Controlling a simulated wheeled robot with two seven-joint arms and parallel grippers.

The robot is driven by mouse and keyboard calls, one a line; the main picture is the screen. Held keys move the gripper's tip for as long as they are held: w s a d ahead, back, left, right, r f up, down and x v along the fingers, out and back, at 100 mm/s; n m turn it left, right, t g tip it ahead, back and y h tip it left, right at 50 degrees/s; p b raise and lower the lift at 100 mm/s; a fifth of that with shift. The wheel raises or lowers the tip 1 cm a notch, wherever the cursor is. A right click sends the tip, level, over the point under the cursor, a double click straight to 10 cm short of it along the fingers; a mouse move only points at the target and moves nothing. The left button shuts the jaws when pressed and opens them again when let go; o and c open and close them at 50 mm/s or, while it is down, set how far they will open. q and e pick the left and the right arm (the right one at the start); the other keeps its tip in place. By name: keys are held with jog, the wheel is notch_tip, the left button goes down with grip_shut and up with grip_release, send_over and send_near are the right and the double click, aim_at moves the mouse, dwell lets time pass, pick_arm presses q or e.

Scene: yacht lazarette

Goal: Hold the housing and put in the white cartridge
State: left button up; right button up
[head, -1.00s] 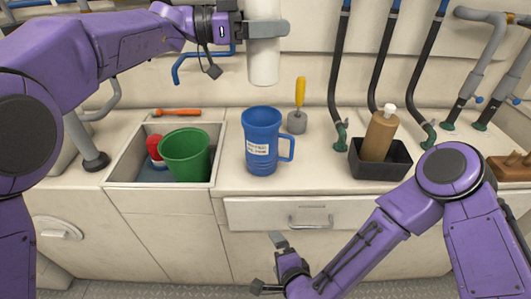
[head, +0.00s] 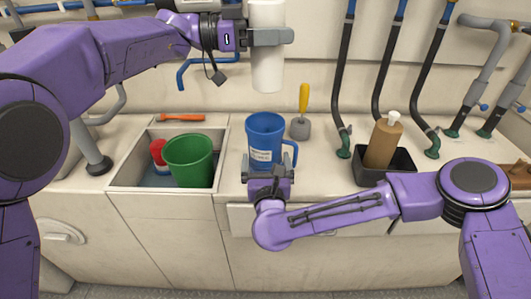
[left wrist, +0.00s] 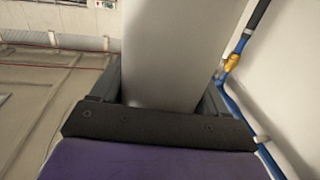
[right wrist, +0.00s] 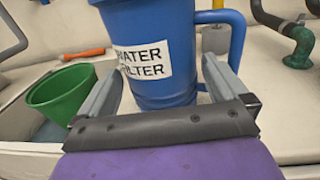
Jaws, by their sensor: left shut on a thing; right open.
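The blue housing (head: 265,132) is a mug-like cup with a handle on its right. It stands upright on the counter, and its label reads "WATER FILTER" in the right wrist view (right wrist: 160,30). The white cartridge (head: 267,65) is a cylinder held upright above and behind the housing. My left gripper (head: 268,37) is shut on the cartridge, which also fills the middle of the left wrist view (left wrist: 172,50). My right gripper (head: 268,170) is open at the front of the housing, with its fingers pointing at the lower body. The housing's opening is only partly seen.
A sink (head: 122,176) on the left holds a green bucket (head: 189,160) and a red-capped bottle (head: 158,152). An orange tool (head: 181,118) lies behind it. A black tray (head: 400,181) with a brown bottle (head: 382,142) and hoses are right.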

jog(key=w, duration=0.4)
jog(key=shift+a, duration=0.15)
jog(key=c, duration=0.9)
